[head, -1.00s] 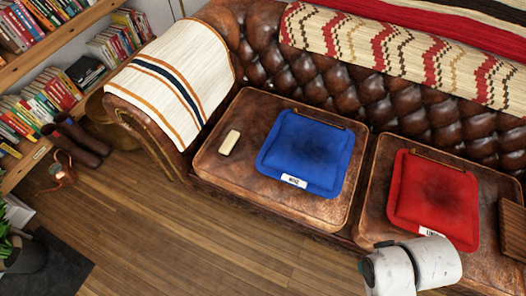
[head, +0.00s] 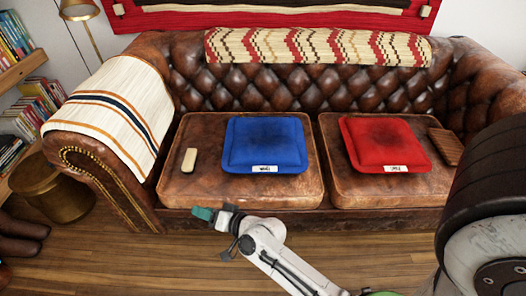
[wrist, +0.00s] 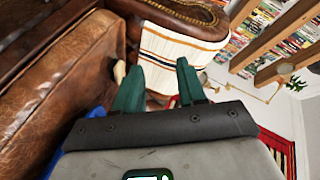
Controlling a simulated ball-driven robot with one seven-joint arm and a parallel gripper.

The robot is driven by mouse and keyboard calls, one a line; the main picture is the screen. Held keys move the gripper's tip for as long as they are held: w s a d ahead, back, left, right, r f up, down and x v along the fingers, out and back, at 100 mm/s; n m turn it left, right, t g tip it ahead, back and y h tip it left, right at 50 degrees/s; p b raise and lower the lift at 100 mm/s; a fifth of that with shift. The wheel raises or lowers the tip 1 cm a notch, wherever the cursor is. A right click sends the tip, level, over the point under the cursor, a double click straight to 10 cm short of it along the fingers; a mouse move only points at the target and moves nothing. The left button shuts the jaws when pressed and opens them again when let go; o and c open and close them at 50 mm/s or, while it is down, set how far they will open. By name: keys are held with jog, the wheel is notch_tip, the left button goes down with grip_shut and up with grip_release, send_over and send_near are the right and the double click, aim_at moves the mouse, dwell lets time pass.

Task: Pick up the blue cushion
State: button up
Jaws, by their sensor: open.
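The blue cushion (head: 265,143) lies flat on the left seat of the brown leather sofa (head: 284,90), with a white label on its front edge. A strip of blue, likely this cushion, shows beside my gripper body in the wrist view (wrist: 96,113). My gripper (head: 203,214) has teal fingers and is in front of the sofa's left seat, pointing left, apart from the cushion and nearer to me. In the wrist view my gripper (wrist: 158,84) is open with nothing between its fingers.
A red cushion (head: 386,144) lies on the right seat, with a brown slatted item (head: 446,147) beside it. A small cream block (head: 189,160) lies left of the blue cushion. A striped throw (head: 117,112) covers the left armrest. Wooden floor (head: 130,260) is open in front.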

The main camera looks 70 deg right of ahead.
jog(key=s+d+f+m+h+b, duration=0.3)
jog(key=d+f+m+h+b, duration=0.3)
jog(key=d+m+h, duration=0.5)
jog(key=m+g+h+b, duration=0.1)
jog(key=m+g+h, duration=0.3)
jog(key=m+g, duration=0.3)
send_near(262, 172)
jog(key=shift+m, duration=0.3)
jog(key=b+x, duration=0.1)
jog(key=x, duration=0.3)
jog(key=shift+w+d, duration=0.15)
jog(key=shift+d, duration=0.05)
jog(key=shift+f+b+x, duration=0.15)
jog(key=shift+b+x, duration=0.45)
jog(key=shift+x, duration=0.8)
jog(key=shift+f+b+x, duration=0.15)
jog(key=shift+b+x, duration=0.45)
jog(key=shift+x, duration=0.8)
grip_shut()
jog(key=shift+r, duration=0.1)
